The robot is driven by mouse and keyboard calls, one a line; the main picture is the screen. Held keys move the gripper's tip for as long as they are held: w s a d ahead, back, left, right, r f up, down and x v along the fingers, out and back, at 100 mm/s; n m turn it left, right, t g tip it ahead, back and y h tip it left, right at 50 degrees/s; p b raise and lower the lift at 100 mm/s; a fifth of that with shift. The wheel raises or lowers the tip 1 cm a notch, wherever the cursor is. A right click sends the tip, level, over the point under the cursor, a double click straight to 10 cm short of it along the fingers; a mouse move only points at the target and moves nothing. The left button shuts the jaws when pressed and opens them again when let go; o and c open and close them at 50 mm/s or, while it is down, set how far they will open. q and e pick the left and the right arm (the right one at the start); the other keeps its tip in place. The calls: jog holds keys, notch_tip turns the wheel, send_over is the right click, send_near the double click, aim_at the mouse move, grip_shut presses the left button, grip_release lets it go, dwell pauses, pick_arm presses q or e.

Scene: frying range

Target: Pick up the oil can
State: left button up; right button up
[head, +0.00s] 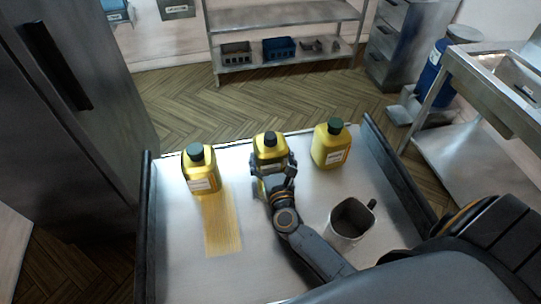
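Three yellow oil cans with dark caps stand upright in a row on a pale metal worktop (180,270): a left can (200,178), a middle can (269,148) and a right can (330,150). My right gripper (272,168) is at the middle can, with its fingers on either side of the can's lower body. I cannot tell whether the fingers press on it or only surround it. The gripper hides the can's lower front, so I cannot tell whether its base touches the worktop. My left gripper is out of view.
A metal mug (345,222) with a dark handle stands right of my forearm. Dark rails (398,178) edge the worktop's sides. Beyond are a shelf rack (285,62) and a sink bench (500,95).

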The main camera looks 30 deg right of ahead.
jog(key=shift+c, duration=1.2)
jog(key=shift+r, duration=0.2)
